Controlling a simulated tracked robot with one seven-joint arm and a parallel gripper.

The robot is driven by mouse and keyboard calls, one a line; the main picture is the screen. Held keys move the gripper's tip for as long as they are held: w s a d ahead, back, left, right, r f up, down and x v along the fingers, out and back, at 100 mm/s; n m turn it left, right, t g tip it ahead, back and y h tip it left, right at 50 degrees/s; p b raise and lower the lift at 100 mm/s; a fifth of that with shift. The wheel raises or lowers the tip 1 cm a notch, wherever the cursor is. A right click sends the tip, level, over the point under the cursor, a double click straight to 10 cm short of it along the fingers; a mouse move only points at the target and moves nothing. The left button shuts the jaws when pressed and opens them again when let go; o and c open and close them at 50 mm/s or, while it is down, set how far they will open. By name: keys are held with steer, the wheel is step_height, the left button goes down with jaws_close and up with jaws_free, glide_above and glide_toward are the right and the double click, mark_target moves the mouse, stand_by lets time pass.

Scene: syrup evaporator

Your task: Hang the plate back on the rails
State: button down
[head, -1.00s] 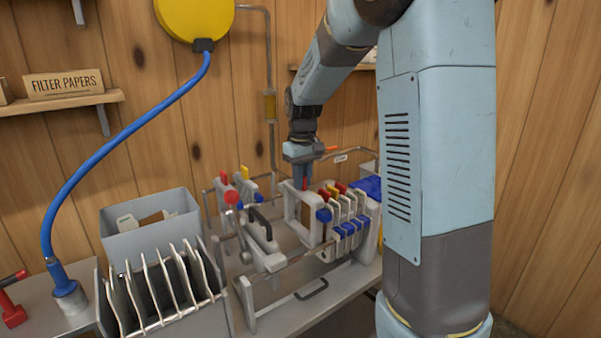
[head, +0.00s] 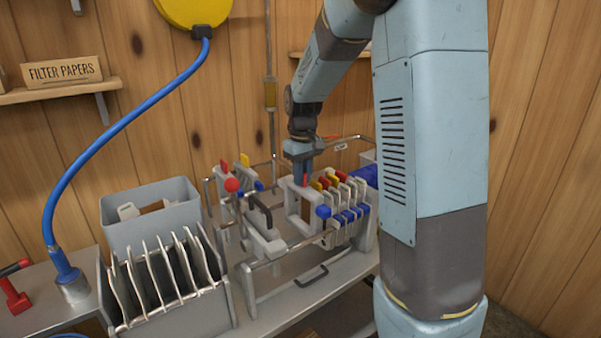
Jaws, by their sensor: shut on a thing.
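My gripper (head: 303,178) points down and is shut on the top of a pale square frame plate (head: 291,206) with a red tab. The plate is upright, between the rails (head: 290,252) of the filter press, just left of a pack of plates (head: 352,197) with red and yellow tabs and blue handles. Whether the plate's ears touch the rails cannot be told. The press's pale pressing plate (head: 264,243) with a black handle stands to the left, with a gap between.
A slotted rack (head: 212,315) with several thin plates stands front left, before a grey bin (head: 160,238). A blue hose (head: 100,145) hangs at the left. A red-handled tool (head: 14,297) lies at the far left. A shelf (head: 60,91) is on the wall.

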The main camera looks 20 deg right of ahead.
mark_target(302, 189)
steer(key=shift+f, duration=2.55)
steer(key=c, duration=0.6)
jaws_free()
steer(key=shift+c, duration=0.2)
steer(key=shift+r, duration=0.1)
steer(key=shift+r, duration=3.9)
